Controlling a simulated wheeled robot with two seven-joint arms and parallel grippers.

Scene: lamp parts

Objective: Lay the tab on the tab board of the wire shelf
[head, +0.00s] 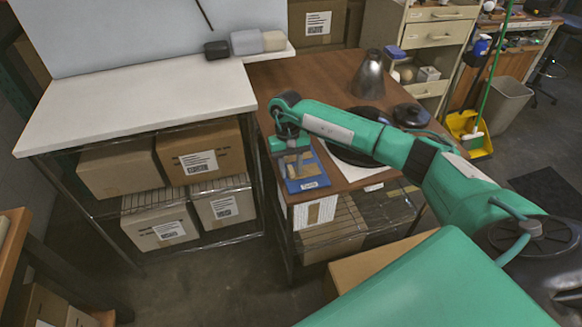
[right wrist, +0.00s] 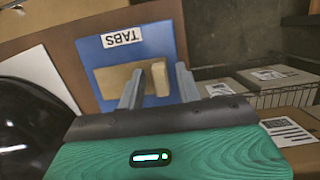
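The tab board is a blue panel (head: 310,185) at the left end of the brown wooden top; its white TABS label shows in the right wrist view (right wrist: 121,37). The tab is a tan wooden piece (right wrist: 112,78) with a thicker block at one end, and it appears to lie on the blue board. My right gripper (head: 294,167) is over the board, pointing down. In the right wrist view its two fingers (right wrist: 160,78) are apart, with the tab's block end between them and gaps visible beside it. Whether the fingers touch the tab is unclear. My left gripper is not in view.
A metal cone-shaped shade (head: 369,75) and black round parts (head: 411,115) stand on the brown top. A white table (head: 135,95) is at left, with cardboard boxes (head: 203,150) below it. Wire shelving with boxes sits under the brown top.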

